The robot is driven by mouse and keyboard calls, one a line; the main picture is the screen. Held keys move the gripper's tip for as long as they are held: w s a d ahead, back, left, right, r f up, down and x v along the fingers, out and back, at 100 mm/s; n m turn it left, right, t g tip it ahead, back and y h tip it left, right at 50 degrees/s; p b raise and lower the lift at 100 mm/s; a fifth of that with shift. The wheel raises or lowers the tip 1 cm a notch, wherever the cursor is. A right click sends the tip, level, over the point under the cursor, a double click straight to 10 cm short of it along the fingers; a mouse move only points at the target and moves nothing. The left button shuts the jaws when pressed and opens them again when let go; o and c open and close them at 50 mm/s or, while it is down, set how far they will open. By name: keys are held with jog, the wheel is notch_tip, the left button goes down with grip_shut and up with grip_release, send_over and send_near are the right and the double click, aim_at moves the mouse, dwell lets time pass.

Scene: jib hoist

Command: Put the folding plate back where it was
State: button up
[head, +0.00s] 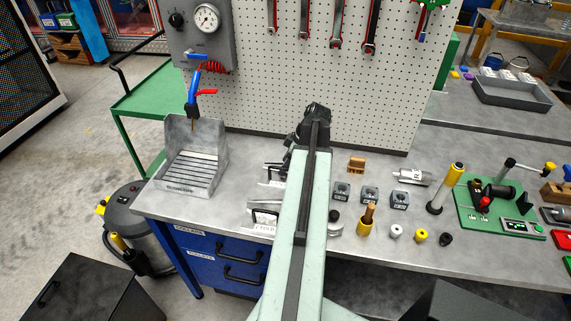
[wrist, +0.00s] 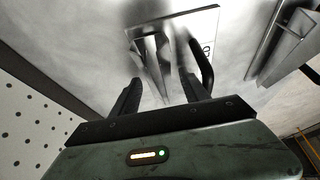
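Two small folded grey metal pieces stand on the left part of the bench in the head view: one (head: 271,181) just left of my arm, the other (head: 263,206) nearer the front edge, above a marked outline. I cannot tell surely which is the folding plate. My gripper (head: 312,118) is low over the bench, partly hidden by my arm. In the wrist view its two dark fingers (wrist: 164,85) are apart. A thin folded metal piece (wrist: 152,55) and a framed, lettered outline (wrist: 208,22) lie beyond them. I see nothing clamped between the fingers.
A grey metal tray (head: 188,176) with slats stands left of my gripper. A pegboard (head: 330,85) with wrenches rises behind. Another folded metal piece (wrist: 290,45) is at right in the wrist view.

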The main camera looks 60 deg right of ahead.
jog(key=shift+r+p, duration=0.45)
jog(key=shift+r, duration=0.05)
jog(key=p+v, duration=1)
jog(key=v, duration=0.1)
jog(key=shift+s, duration=0.2)
jog(key=shift+r, duration=0.1)
